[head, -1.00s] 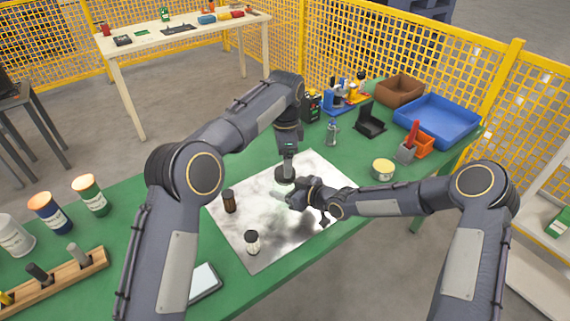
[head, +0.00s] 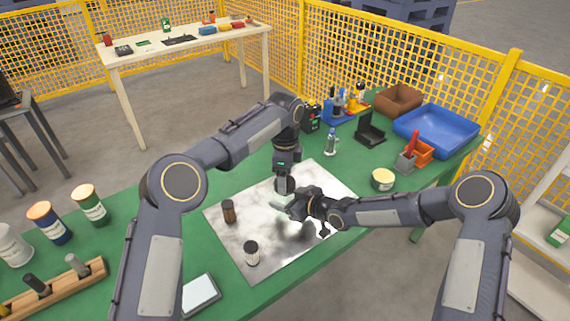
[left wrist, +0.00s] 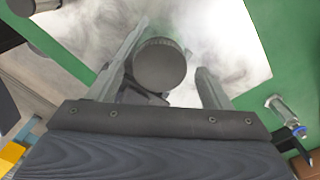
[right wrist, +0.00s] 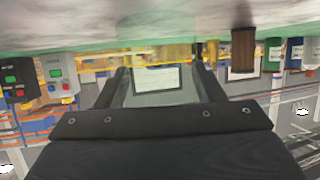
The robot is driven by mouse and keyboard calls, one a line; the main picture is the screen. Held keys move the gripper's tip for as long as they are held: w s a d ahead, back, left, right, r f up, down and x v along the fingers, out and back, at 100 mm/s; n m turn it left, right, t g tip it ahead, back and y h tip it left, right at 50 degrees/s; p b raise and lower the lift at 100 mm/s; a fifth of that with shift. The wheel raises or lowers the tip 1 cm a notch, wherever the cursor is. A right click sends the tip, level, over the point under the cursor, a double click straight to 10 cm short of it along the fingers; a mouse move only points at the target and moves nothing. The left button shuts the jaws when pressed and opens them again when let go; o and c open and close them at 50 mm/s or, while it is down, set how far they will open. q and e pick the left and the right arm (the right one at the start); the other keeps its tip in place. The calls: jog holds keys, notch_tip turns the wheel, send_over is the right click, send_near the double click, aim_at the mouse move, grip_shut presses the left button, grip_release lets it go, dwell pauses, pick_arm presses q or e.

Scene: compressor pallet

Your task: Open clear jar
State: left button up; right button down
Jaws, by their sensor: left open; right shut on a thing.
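The clear jar shows between the right fingers in the right wrist view (right wrist: 160,86), with its glass see-through. My right gripper (head: 284,206) is shut on the jar's body from the side, over the mat. In the left wrist view the jar's round dark grey lid (left wrist: 160,64) is seen from above. My left gripper (head: 285,188) points down at the lid. Its fingers are open, one on each side of the lid, with a visible gap on the right. In the head view the hands hide most of the jar.
A brown jar (head: 229,211) and a dark-lidded jar (head: 251,252) stand on the grey mat (head: 275,258). A tablet (head: 201,294) lies at the front edge. A yellowish tin (head: 382,179) and a small bottle (head: 330,142) stand to the right. A blue tray (head: 436,128) is at the back right.

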pick_arm(q)
jog(key=shift+f, duration=0.8)
jog(key=c, duration=1)
jog(key=n, duration=0.3)
jog(key=o, duration=1.1)
jog(key=shift+r, duration=2.4)
jog(key=shift+c, duration=0.5)
notch_tip(320, 180, up, 3)
jog(key=m, duration=0.3)
jog(key=shift+f, duration=3.9)
